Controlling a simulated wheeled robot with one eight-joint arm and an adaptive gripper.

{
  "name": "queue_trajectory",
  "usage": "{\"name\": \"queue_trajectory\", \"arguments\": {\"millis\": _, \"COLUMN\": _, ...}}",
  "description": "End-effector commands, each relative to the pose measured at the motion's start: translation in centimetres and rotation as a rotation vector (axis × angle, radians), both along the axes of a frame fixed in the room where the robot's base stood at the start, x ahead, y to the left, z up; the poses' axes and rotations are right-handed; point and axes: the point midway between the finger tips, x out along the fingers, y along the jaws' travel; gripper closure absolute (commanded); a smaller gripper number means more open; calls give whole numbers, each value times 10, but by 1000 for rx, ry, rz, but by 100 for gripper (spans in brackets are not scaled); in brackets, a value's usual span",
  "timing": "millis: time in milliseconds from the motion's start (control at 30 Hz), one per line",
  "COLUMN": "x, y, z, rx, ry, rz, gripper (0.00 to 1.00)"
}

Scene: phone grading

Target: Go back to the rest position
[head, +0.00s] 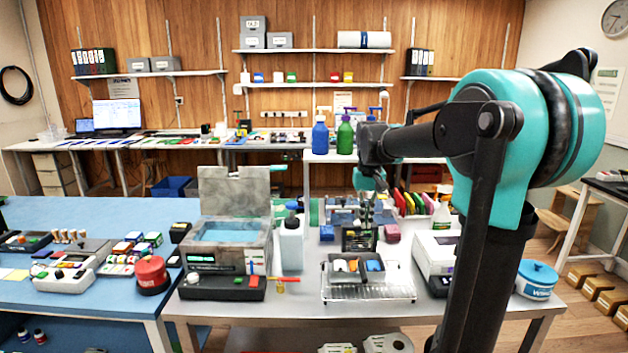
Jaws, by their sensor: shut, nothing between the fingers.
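My gripper (369,206) hangs from my arm, which reaches in from the right over the grey bench (305,312). It points down and looks shut, with nothing seen in it. Its fingertips are small and dark, and partly lost against a black rack (360,239) behind or below them. I cannot tell whether they touch the rack.
A lidded grey machine (228,233) stands open on the left, beside a white bottle (291,245). A wire rack with trays (368,288) lies in front of my gripper. A white device (436,254) and a blue tub (537,279) stand right. Colored panels (411,203) stand behind.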

Motion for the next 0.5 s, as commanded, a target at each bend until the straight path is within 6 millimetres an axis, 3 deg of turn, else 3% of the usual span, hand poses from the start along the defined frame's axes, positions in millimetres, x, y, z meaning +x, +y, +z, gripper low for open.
{"name": "queue_trajectory", "arguments": {"millis": 367, "x": -35, "y": -10, "z": -39, "rx": 5, "ry": -68, "rz": -2, "gripper": 100}}
{"name": "queue_trajectory", "arguments": {"millis": 500, "x": -58, "y": -16, "z": -62, "rx": 7, "ry": -108, "rz": -1, "gripper": 100}}
